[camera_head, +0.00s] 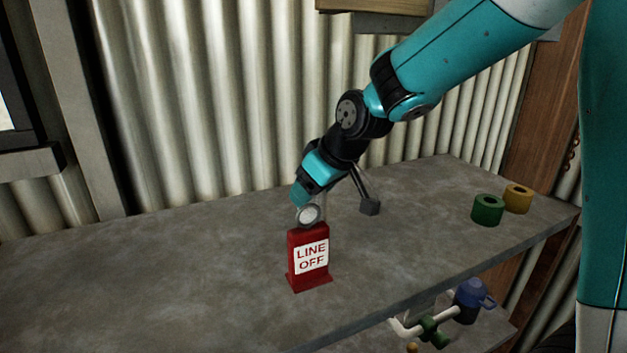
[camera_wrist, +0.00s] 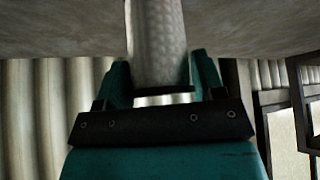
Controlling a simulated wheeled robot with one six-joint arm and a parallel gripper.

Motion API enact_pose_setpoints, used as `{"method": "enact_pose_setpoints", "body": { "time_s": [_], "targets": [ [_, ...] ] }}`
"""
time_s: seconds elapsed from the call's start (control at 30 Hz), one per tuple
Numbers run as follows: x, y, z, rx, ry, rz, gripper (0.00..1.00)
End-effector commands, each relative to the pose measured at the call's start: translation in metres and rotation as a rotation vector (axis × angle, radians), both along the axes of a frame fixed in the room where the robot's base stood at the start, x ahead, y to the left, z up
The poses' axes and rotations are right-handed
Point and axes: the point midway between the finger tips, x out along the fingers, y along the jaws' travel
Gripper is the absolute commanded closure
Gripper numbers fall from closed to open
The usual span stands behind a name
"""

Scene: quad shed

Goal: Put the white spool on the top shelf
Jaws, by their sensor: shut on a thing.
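My gripper (camera_head: 306,200) is shut on the white spool (camera_head: 309,214), just above and behind a red sign in the head view. The spool's pale round end faces the camera, and the sign hides what lies below it. In the wrist view the spool (camera_wrist: 156,45) is a pale, textured cylinder between my teal fingers (camera_wrist: 160,85). I cannot tell whether it touches the grey surface. The grey shelf top (camera_head: 170,270) spans the head view, with a lower shelf (camera_head: 480,335) under it at right. A wooden board (camera_head: 385,6) shows at the top edge.
The red "LINE OFF" sign (camera_head: 310,255) stands upright close to the spool. A green spool (camera_head: 488,210) and a yellow spool (camera_head: 518,198) stand at the right. A blue jug (camera_head: 470,300) and white pipe are below. The grey top's left part is clear; corrugated wall stands behind.

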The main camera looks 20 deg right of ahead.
Motion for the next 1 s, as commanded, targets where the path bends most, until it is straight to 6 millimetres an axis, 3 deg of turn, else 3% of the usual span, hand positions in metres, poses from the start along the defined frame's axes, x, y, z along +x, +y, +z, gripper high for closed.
{"method": "enact_pose_setpoints", "body": {
  "time_s": [0.3, 0.33, 0.43, 0.8, 1.0],
  "targets": [
    [0.000, 0.000, -0.004, 0.000, -0.002, -0.001, 0.67],
    [0.000, 0.000, -0.004, 0.000, -0.001, -0.001, 0.33],
    [0.000, 0.000, -0.003, 0.000, -0.001, 0.000, 0.12],
    [-0.001, -0.001, 0.003, 0.000, -0.003, -0.001, 0.12],
    [-0.018, -0.010, 0.033, 0.000, -0.010, -0.003, 0.12]
  ]
}}
